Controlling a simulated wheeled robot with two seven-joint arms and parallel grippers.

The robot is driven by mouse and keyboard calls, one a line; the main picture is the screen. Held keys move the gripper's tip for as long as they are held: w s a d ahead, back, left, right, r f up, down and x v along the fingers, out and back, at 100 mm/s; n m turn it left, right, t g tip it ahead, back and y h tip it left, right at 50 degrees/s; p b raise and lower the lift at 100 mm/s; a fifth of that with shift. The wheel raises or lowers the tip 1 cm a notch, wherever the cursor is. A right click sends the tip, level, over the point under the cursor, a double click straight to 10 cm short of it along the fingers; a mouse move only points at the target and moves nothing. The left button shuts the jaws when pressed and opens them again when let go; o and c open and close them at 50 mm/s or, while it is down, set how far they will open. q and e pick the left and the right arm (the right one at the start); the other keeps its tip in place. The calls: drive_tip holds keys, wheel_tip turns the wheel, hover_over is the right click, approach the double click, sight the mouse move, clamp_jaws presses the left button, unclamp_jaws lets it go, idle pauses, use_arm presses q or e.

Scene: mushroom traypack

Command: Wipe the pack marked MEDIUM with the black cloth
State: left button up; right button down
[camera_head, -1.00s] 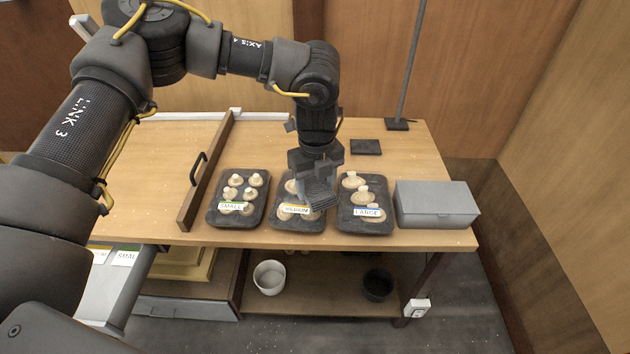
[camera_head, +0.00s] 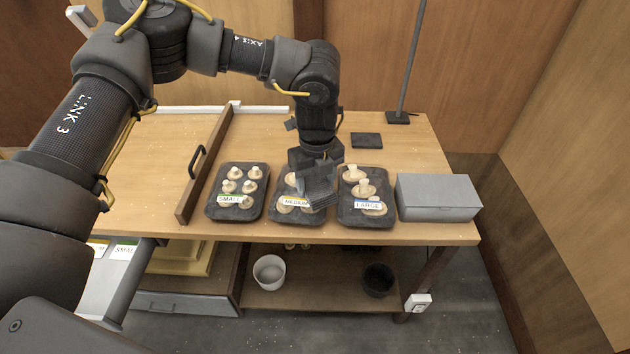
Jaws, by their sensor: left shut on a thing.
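The pack marked MEDIUM (camera_head: 281,217) is a dark tray of pale mushrooms with a yellow-edged label (camera_head: 294,202), the middle one of three on the table. My left gripper (camera_head: 316,176) is over its right side, pointing down. It is shut on a dark grey piece, the black cloth (camera_head: 319,195), which hangs over the right part of the pack and hides some mushrooms there. I cannot tell whether the cloth touches the pack. My right gripper is not in view.
The SMALL pack (camera_head: 257,211) stands to the left and the LARGE pack (camera_head: 346,217) close on the right. A grey lidded box (camera_head: 438,199) is at the far right. A flat dark pad (camera_head: 366,140) lies behind. A wooden divider with a handle (camera_head: 213,160) stands left.

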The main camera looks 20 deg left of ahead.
sight(290, 195)
use_arm(q)
drive_tip(key=shift+f+b, duration=0.3)
drive_tip(key=shift+f, duration=0.3)
drive_tip(key=shift+f, duration=0.3)
drive_tip(key=shift+s+a+r+p, duration=0.15)
drive_tip(key=shift+a+p, duration=0.15)
drive_tip(key=shift+a, duration=0.85)
drive_tip(key=shift+s+a+f+p, duration=0.1)
drive_tip(key=shift+s+a+p, duration=0.1)
drive_tip(key=shift+a, duration=0.8)
drive_tip(key=shift+s+a+f+p, duration=0.1)
drive_tip(key=shift+s+a+p, duration=0.1)
drive_tip(key=shift+a, duration=0.75)
drive_tip(key=shift+a, duration=0.1)
